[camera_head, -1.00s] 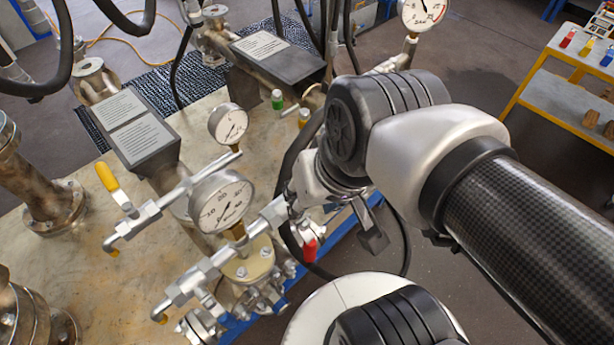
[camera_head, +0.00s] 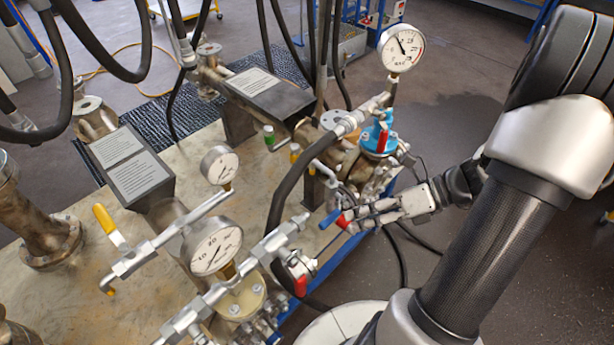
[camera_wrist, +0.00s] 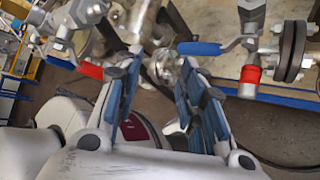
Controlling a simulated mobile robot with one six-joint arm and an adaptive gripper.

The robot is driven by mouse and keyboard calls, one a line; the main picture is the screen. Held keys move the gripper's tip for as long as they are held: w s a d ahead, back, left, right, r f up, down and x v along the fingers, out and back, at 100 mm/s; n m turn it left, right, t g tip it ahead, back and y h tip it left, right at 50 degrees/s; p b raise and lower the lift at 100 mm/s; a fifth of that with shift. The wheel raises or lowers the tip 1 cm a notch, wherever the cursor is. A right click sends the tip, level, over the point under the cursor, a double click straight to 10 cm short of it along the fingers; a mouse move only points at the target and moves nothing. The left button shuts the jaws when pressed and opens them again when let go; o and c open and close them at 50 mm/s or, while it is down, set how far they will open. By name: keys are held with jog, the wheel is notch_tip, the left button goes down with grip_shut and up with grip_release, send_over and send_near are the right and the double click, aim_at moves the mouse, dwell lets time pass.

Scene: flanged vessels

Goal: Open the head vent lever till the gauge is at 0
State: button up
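My gripper (camera_head: 350,222) is at the valve cluster at the right edge of the bench. In the wrist view its two blue-padded fingers (camera_wrist: 155,90) stand apart with nothing gripped between them. A blue lever (camera_head: 330,218) and a red-tipped lever (camera_head: 343,222) lie close to the fingertips. In the wrist view the red-tipped lever (camera_wrist: 91,70) is by the left finger and a blue lever (camera_wrist: 200,48) is by the right fingertips; contact is unclear. Nothing legible marks the head vent lever. The upper-right gauge (camera_head: 402,48) has its needle pointing up-left, apparently off 0.
A large gauge (camera_head: 212,248) and a small gauge (camera_head: 220,165) stand on the left piping. A black hose (camera_head: 283,195) arches beside my gripper. The floor at right is clear.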

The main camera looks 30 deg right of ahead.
aim_at(333, 221)
jog(key=s+d+f+m+t, duration=0.5)
jog(key=d+f+m+t, duration=0.15)
jog(key=m, duration=0.55)
jog(key=shift+y, duration=0.5)
jog(key=b+x, duration=0.1)
jog(key=x, duration=0.4)
jog(key=b+x, duration=0.1)
jog(key=x, duration=0.5)
jog(key=b+x, duration=0.2)
jog(key=x, duration=0.3)
jog(key=shift+w+d+r, duration=0.1)
jog(key=shift+w+r, duration=0.25)
jog(key=shift+w, duration=0.05)
grip_shut()
